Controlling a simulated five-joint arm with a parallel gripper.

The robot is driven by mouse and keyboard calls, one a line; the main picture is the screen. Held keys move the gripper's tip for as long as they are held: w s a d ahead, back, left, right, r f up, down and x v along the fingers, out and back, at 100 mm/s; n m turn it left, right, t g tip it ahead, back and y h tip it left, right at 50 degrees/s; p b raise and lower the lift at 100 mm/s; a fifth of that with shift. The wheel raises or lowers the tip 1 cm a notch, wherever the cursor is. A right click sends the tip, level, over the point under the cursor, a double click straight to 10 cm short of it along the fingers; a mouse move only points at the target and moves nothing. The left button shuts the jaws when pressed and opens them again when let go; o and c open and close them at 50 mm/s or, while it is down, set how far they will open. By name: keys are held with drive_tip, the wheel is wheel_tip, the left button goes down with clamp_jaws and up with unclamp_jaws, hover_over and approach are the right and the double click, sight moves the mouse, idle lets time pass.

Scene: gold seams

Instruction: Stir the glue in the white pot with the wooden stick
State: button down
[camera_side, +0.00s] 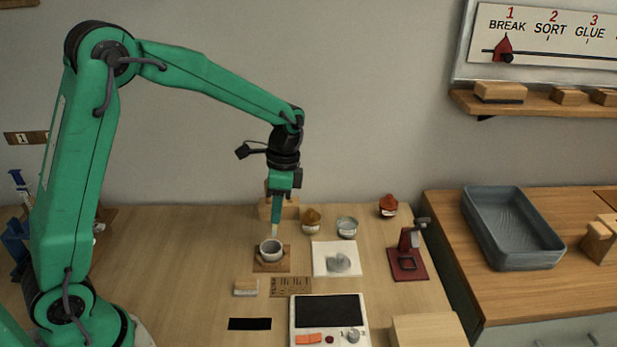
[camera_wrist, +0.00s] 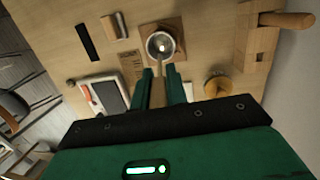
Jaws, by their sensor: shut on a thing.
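The white pot (camera_side: 270,252) stands on a square wooden board (camera_side: 262,268) on the table. It also shows in the wrist view (camera_wrist: 150,51), near the top middle. My gripper (camera_side: 276,222) points down just above the pot. In the wrist view my gripper (camera_wrist: 159,76) is shut on the wooden stick (camera_wrist: 157,92), which runs from between the fingers toward the pot. The stick's pale tip (camera_side: 273,232) shows just over the pot's mouth in the side view. A light spot of glue (camera_wrist: 162,46) shows inside the pot; whether the tip touches it I cannot tell.
Right of the pot are a white sheet with a clear dish (camera_side: 338,262), small jars (camera_side: 346,228) and a dark red stand (camera_side: 407,262). A white device with a black panel (camera_side: 328,312) is in front. A wooden block (camera_side: 246,287) lies nearby. A grey tray (camera_side: 512,230) is on the right counter.

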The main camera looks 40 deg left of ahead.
drive_tip(key=shift+r, duration=2)
